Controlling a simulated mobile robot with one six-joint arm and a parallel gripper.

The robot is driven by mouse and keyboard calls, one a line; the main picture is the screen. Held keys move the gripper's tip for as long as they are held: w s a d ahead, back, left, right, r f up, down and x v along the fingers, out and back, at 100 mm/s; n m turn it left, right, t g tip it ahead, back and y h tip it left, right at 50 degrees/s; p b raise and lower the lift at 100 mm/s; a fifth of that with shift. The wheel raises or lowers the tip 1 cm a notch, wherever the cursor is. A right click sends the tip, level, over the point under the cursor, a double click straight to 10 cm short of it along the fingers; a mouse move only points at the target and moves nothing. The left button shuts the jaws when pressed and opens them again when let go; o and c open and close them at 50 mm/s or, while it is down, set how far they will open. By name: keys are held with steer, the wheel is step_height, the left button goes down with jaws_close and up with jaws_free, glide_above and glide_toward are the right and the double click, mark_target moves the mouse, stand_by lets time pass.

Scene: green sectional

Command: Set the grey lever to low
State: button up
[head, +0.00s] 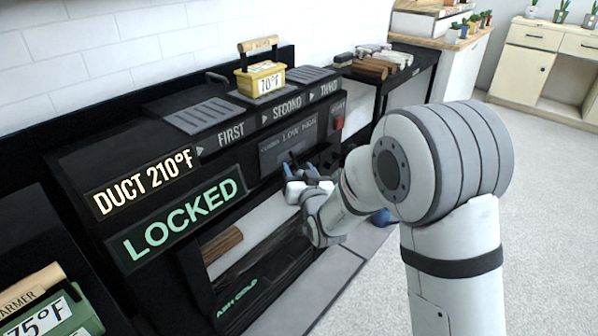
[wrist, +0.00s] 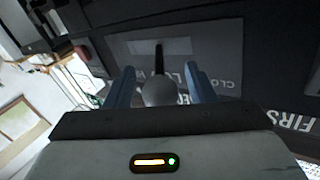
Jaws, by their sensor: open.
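The grey lever (wrist: 160,91) has a rounded grey knob on a dark stem, set in a slot on a dark plate. My gripper (head: 300,171) is at the stove front, just before this plate. In the wrist view its blue fingers (wrist: 160,72) stand open, one on each side of the lever's knob. I cannot tell whether either finger touches it. The lever itself is mostly hidden in the head view, and its exact setting is unclear.
The black stove carries signs, DUCT 210°F (head: 145,182) and LOCKED (head: 178,222). A yellow 70°F box (head: 262,80) stands on top. A red switch (head: 338,123) is right of the plate. Below is an opening with a log (head: 222,243). Open floor lies to the right.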

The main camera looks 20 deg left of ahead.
steer(key=shift+c, duration=0.3)
jaws_close()
steer(key=shift+s+a+y, duration=0.1)
steer(key=shift+a+y, duration=0.05)
steer(key=shift+y, duration=0.15)
